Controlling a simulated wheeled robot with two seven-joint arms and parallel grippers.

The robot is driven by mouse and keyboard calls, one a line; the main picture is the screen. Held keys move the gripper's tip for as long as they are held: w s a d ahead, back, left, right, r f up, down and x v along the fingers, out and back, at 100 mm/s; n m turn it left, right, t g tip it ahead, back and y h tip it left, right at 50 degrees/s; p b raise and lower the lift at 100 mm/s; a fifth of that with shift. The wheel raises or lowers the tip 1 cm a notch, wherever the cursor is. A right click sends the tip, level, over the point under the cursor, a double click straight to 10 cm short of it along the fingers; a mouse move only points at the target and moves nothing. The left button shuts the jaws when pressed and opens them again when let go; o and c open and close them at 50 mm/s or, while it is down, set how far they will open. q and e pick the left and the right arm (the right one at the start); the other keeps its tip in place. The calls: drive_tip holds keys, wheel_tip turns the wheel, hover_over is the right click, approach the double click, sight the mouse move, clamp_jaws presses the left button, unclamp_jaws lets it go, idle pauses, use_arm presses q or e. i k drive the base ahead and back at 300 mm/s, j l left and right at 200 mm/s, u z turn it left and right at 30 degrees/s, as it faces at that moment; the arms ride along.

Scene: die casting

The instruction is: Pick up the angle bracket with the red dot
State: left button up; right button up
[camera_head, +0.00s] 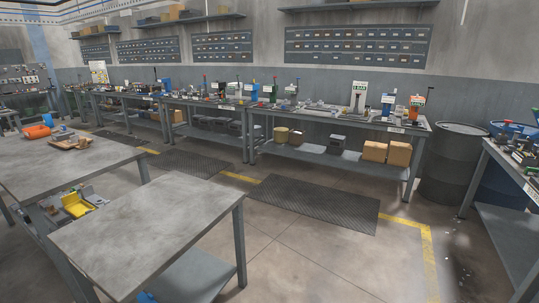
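I cannot make out an angle bracket with a red dot; small parts on the benches are too small to tell apart. A long row of workbenches (340,119) along the back wall carries many small tools and machines. A bench at the right edge (507,159) also holds small items, cut off by the frame. A wooden tray (85,143) and an orange object (38,132) lie on the left table (60,172). Neither of my grippers is in view.
A bare grey table (150,230) stands close in front. A yellow bin (77,206) sits low between the tables. A dark barrel (450,165) stands right of the back benches. Open floor with a dark mat (312,203) lies between the near table and the benches.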

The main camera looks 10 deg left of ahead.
sight(74, 139)
drive_tip(key=i+l+z, duration=0.25)
drive_tip(key=i, duration=0.95)
drive_tip(key=i+z, duration=0.25)
drive_tip(key=i, duration=0.9)
drive_tip(key=i+j+u, duration=0.2)
drive_tip(key=i+u, duration=0.6)
drive_tip(key=i, duration=0.25)
drive_tip(key=i+l+u, duration=0.2)
drive_tip(key=i+u, duration=0.2)
drive_tip(key=i+l+u, duration=0.4)
drive_tip(key=i, duration=0.25)
drive_tip(key=i+j+u, duration=0.25)
drive_tip(key=i+u, duration=0.15)
drive_tip(key=i, duration=0.2)
drive_tip(key=i+u, duration=0.4)
drive_tip(key=i, duration=0.2)
drive_tip(key=i+u, duration=0.4)
drive_tip(key=i, duration=0.2)
drive_tip(key=i+u, duration=0.15)
drive_tip(key=i, duration=0.3)
drive_tip(key=i+l+u, duration=0.2)
drive_tip(key=i, duration=0.25)
drive_tip(key=i+l+u, duration=0.15)
drive_tip(key=i, duration=0.25)
drive_tip(key=i+l+u, duration=0.2)
drive_tip(key=i, duration=0.25)
